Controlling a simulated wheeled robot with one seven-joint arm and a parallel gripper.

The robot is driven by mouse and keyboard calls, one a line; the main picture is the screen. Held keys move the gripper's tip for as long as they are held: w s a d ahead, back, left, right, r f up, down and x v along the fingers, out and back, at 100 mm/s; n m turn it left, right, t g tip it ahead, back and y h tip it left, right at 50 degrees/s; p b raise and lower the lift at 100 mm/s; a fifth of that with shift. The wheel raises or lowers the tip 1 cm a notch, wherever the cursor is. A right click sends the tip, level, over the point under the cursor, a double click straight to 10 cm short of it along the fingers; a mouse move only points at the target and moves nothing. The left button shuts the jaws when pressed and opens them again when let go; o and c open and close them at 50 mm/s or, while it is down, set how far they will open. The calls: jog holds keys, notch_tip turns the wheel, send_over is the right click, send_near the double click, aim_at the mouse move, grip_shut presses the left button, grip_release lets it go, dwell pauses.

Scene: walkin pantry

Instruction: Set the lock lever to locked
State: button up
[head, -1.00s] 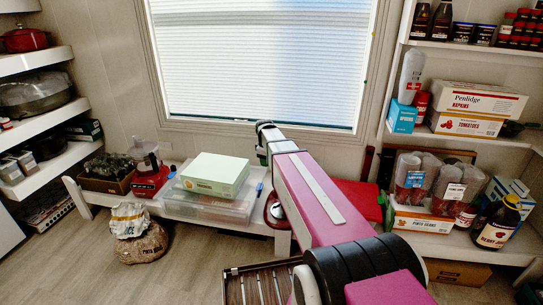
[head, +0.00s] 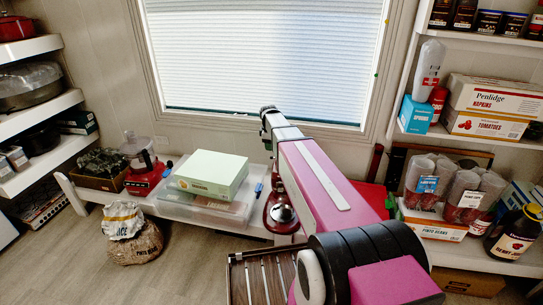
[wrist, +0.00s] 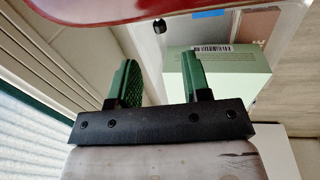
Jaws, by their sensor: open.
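A red appliance with a shiny metal bowl, which looks like a stand mixer (head: 282,214), stands at the right end of the low white bench, partly hidden behind my arm. In the wrist view a red curved body (wrist: 110,14) fills the top edge. A small black knob (wrist: 159,26) sticks out below it and may be the lock lever. Its setting cannot be told. My gripper (wrist: 158,60) is open and empty, its two green fingers apart below the knob and not touching it.
A pale green box (head: 211,171) sits on a clear plastic bin (head: 205,205) left of the red appliance. A window blind (head: 265,60) is close behind my arm. Shelves with jars and boxes (head: 492,97) stand right; sacks (head: 135,240) lie on the floor.

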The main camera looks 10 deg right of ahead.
jog(key=f, duration=0.5)
jog(key=w+f, duration=0.1)
jog(key=f, duration=0.1)
jog(key=shift+d+f, duration=0.3)
jog(key=shift+w, duration=0.1)
grip_shut()
